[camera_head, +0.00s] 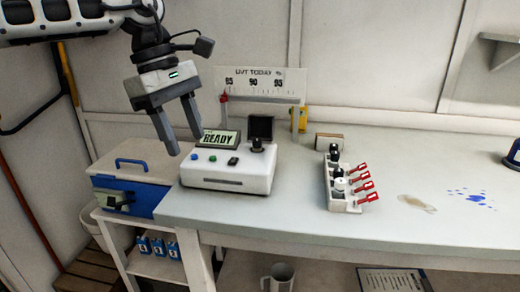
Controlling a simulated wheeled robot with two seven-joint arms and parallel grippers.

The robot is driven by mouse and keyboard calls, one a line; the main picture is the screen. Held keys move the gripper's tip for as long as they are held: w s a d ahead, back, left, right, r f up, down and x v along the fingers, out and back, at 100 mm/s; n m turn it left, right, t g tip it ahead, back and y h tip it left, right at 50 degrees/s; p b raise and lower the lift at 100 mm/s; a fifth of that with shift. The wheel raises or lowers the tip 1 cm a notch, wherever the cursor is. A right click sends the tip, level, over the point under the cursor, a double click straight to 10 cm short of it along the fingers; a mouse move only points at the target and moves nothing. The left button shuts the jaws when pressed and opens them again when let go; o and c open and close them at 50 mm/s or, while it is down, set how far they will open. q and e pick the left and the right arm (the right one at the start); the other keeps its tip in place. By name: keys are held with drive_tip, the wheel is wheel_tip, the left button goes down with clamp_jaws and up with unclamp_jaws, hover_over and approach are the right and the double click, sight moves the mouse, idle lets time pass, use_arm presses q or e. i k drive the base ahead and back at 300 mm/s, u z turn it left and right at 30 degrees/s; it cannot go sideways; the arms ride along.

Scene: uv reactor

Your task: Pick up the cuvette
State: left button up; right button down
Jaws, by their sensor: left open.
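A white rack (348,205) stands on the bench right of centre. It holds several small capped vessels, such as one with a white top (340,185) and one with a black top (334,150). Red tags (362,186) stick out from its right side. I cannot tell which vessel is the cuvette. A white instrument (228,176) with a "READY" screen stands left of the rack, with a black-capped piece (257,144) on its top. My left gripper (184,145) is open and empty, above and left of the instrument, well apart from the rack. My right gripper is out of view.
A blue and white box (130,192) stands left of the instrument. A "UVT TODAY" scale (258,83) is behind it. A brown stain (416,203) and blue spots (470,197) mark the bench (420,160). A dark object (513,155) is cut off at the right edge.

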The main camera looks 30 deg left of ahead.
sight(258, 142)
drive_tip(key=i, duration=0.95)
